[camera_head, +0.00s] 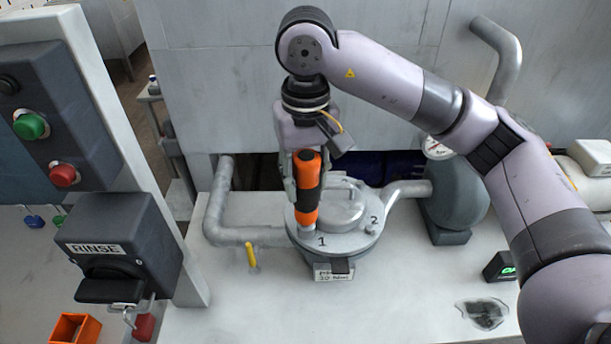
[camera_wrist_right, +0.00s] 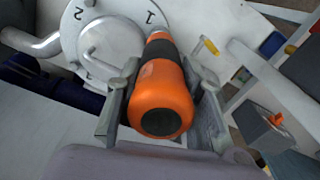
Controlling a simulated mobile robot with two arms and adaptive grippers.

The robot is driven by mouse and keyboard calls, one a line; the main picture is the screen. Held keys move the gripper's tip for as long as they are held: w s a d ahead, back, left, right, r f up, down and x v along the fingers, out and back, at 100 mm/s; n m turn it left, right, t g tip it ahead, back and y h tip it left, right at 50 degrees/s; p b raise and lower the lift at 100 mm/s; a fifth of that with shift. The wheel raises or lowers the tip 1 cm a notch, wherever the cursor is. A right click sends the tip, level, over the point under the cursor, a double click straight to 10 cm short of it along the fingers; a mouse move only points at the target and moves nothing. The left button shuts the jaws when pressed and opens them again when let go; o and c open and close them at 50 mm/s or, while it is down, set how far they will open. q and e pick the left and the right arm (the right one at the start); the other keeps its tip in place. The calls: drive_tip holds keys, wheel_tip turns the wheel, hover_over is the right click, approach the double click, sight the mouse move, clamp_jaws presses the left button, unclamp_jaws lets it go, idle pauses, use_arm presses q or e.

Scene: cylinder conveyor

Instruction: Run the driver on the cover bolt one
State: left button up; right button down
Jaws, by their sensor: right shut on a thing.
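The orange and black driver (camera_head: 306,188) stands nearly upright over the round grey cover (camera_head: 345,238), its lower end at the mark 1. My right gripper (camera_head: 303,170) is shut on the driver's handle. In the right wrist view my right gripper (camera_wrist_right: 163,112) has a finger on each side of the driver (camera_wrist_right: 160,95), which points at the 1. Bolt one is hidden under the driver's tip, and I cannot tell whether the tip is seated on it. The mark 2 (camera_head: 374,220) shows at the cover's right. My left gripper is not in view.
A grey pipe (camera_head: 222,205) with a yellow lever (camera_head: 251,256) lies left of the cover. A grey pump body (camera_head: 457,195) with a gauge stands at the right. The RINSE switch box (camera_head: 140,240) and button panel (camera_head: 60,130) stand at the left. The front bench (camera_head: 400,300) is mostly clear.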

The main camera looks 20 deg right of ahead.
sight(306, 153)
drive_tip(key=shift+f+b, duration=0.3)
drive_tip(key=shift+b, duration=0.35)
idle(1.4)
drive_tip(key=shift+r, duration=0.1)
drive_tip(key=shift+r+p, duration=1.15)
drive_tip(key=shift+r, duration=0.7)
